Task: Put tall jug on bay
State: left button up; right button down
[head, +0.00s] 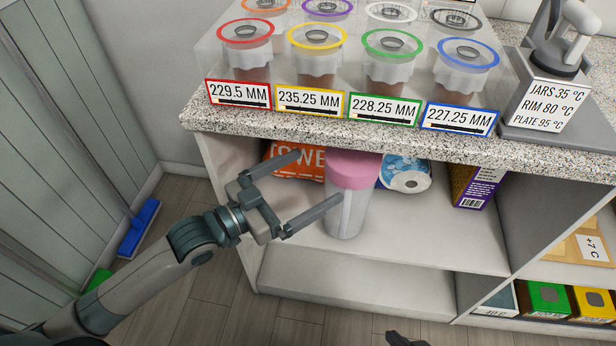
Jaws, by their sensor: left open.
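The tall jug (346,207), a translucent cylinder with a pink lid, stands upright on the upper shelf under the counter. My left gripper (319,178) is open and empty, with its fingers pointing at the jug from the left. The lower finger reaches in front of the jug's side; I cannot tell whether it touches. A small dark piece at the bottom edge looks like the tip of my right gripper (406,340); its jaws are not readable. No spot is marked as a bay; the counter (300,133) has labelled places in a row.
Clear-cased jars with red, yellow, green (392,45) and blue rims stand on the counter above number labels. The lower shelf (350,285) is bare.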

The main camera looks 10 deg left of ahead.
dwell(0.3)
pick_arm(q)
jog(key=s+a+f+n+g+y, duration=0.3)
jog(key=s+f+y, duration=0.2)
jog(key=s+f, duration=0.5)
jog(key=s+a+f+n+g+y, duration=0.3)
jog(key=s+f+y, duration=0.2)
jog(key=s+f, duration=0.5)
notch_tip(320, 180, down, 6)
jog(key=shift+s+a+r+n, duration=0.15)
jog(key=shift+s+a+n, duration=0.05)
jog(key=shift+s+n, duration=0.15)
jog(key=shift+w, duration=0.1)
